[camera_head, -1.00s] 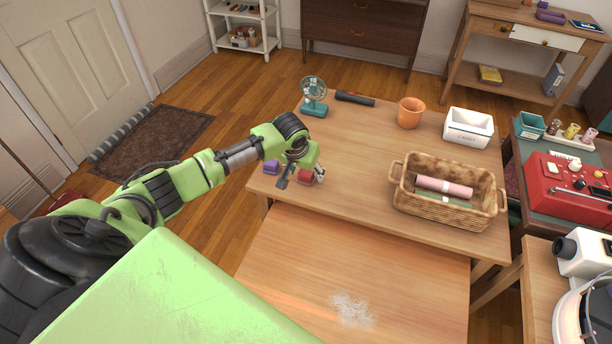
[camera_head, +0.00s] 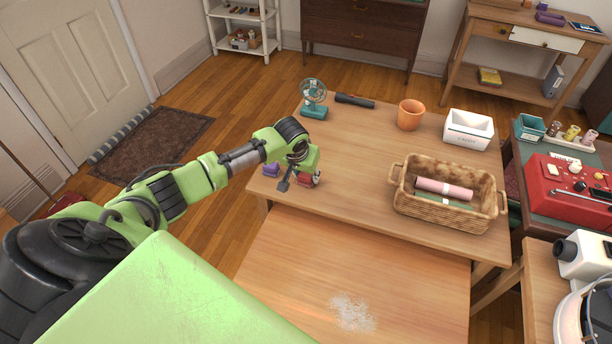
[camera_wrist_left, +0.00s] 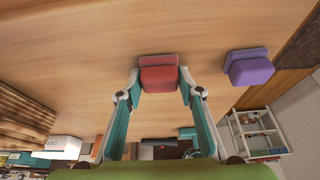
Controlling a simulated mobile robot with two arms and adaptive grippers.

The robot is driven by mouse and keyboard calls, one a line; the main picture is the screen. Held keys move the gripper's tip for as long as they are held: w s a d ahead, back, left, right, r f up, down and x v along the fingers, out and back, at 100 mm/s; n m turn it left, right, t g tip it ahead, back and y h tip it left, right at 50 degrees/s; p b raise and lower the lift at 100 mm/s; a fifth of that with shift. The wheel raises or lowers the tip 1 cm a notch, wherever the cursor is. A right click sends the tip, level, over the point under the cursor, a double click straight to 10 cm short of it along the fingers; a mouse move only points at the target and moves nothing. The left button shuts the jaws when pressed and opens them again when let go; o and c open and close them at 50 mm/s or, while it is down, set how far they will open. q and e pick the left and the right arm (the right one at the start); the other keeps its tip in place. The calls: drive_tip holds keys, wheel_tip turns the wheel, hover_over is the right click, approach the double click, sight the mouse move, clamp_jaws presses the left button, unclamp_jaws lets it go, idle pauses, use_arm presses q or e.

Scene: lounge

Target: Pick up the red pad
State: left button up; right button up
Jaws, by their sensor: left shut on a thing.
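The red pad (camera_wrist_left: 159,74) is a small block with a wider flange, between the two fingertips of my left gripper (camera_wrist_left: 160,88) in the left wrist view. Both fingers touch its sides. In the head view my left gripper (camera_head: 302,184) is over the near left part of the wooden table (camera_head: 365,150), and the red pad (camera_head: 306,180) shows only in part behind it. I cannot tell whether the pad touches the tabletop. My right gripper is not in view.
A purple pad (camera_head: 271,170) lies just left of my left gripper, and also shows in the wrist view (camera_wrist_left: 249,68). A teal fan (camera_head: 314,98), black flashlight (camera_head: 354,100), orange pot (camera_head: 410,114), white bin (camera_head: 468,129) and wicker basket (camera_head: 445,212) stand farther off. The table's middle is clear.

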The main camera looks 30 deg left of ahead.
use_arm(q)
drive_tip(key=shift+w+r, duration=0.1)
drive_tip(key=shift+r, duration=0.3)
wheel_tip(320, 180, up, 2)
drive_tip(key=shift+r, duration=0.2)
drive_tip(key=s+d+r, duration=0.1)
drive_tip(key=s+r, duration=0.8)
drive_tip(key=s, duration=0.5)
drive_tip(key=shift+r, duration=0.3)
drive_tip(key=shift+d, duration=0.15)
